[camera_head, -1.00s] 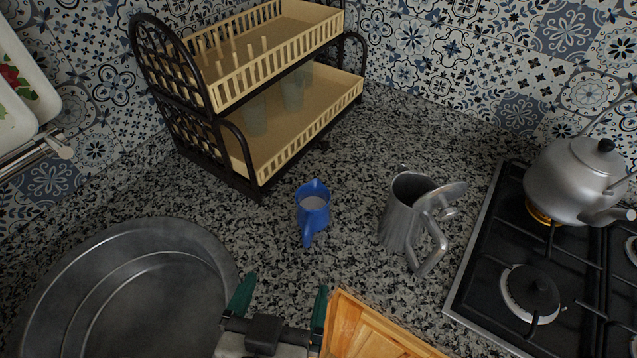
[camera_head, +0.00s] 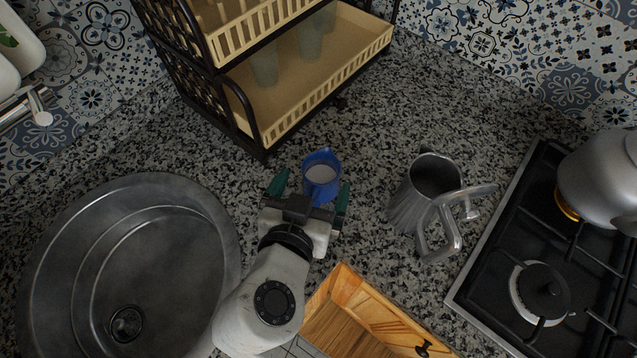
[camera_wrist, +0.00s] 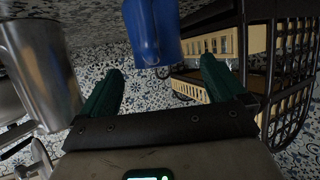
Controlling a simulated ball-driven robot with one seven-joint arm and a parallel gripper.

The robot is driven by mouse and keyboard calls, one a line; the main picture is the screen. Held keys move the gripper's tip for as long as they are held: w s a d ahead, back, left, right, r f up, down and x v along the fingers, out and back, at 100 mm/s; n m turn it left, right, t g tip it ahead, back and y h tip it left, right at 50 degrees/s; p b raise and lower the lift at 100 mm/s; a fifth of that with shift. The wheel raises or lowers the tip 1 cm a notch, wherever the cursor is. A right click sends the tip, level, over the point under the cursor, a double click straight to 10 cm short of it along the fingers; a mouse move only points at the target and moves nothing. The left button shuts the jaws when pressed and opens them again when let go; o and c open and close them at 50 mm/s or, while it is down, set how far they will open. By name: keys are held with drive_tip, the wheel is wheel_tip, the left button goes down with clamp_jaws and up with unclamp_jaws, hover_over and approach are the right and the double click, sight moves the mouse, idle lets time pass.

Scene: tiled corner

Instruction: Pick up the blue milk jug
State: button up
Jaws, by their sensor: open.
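The blue milk jug (camera_head: 322,172) stands on the granite counter with pale contents inside, between the rack and the metal pitcher. In the head view my gripper (camera_head: 309,187) is open, its two green fingers pointing at the jug, one on each side of its near part. The jug's handle side is partly hidden by my gripper. In the wrist view the blue jug (camera_wrist: 153,32) is ahead between the open fingers (camera_wrist: 160,85), nearer the top of the picture. I cannot tell whether a finger touches it.
A metal pitcher (camera_head: 408,197) stands close to the right of the jug. A two-tier rack (camera_head: 290,95) is behind it. A sink (camera_head: 60,300) is at left, a stove (camera_head: 505,275) with a kettle (camera_head: 600,175) at right. An open wooden drawer (camera_head: 365,325) is in front.

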sight(326, 157)
drive_tip(key=p+x, duration=0.1)
drive_tip(key=x, duration=0.3)
drive_tip(key=shift+w+d, duration=0.1)
drive_tip(key=c, duration=1.3)
drive_tip(key=shift+r, duration=0.2)
drive_tip(key=s+d+r+b, duration=0.1)
drive_tip(key=s+d+r, duration=0.3)
drive_tip(key=s+r, duration=0.8)
drive_tip(key=shift+s+d+r+b, duration=0.25)
drive_tip(key=shift+s+r+b, duration=0.1)
drive_tip(key=shift+s, duration=0.25)
